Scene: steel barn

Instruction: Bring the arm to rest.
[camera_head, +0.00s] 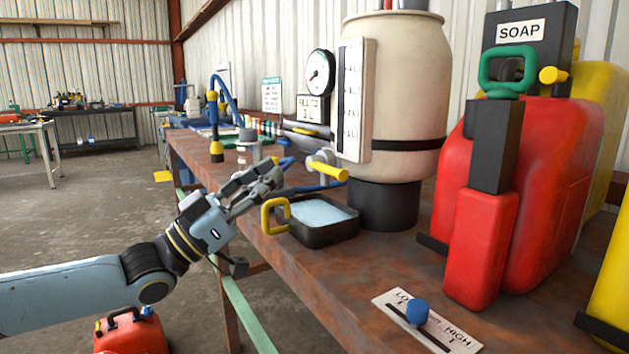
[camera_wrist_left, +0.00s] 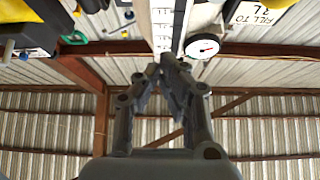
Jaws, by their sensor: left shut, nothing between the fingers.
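My left arm comes in from the left in the head view. Its gripper (camera_head: 262,187) is over the near edge of the rusty bench, just left of the yellow tap handle and above the yellow handle of a black tray. The fingers are closed together and hold nothing. In the left wrist view the gripper (camera_wrist_left: 172,72) also shows with its fingertips together, with the wall and roof panels behind it. My right gripper is not in view.
On the bench (camera_head: 290,262) stand a black tray of liquid (camera_head: 318,235), a cream barrel (camera_head: 405,80) with a yellow-handled tap (camera_head: 328,171), a red can (camera_head: 545,190) and a slider plate (camera_head: 427,322). A red container (camera_head: 130,335) sits below my arm. Floor at left is open.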

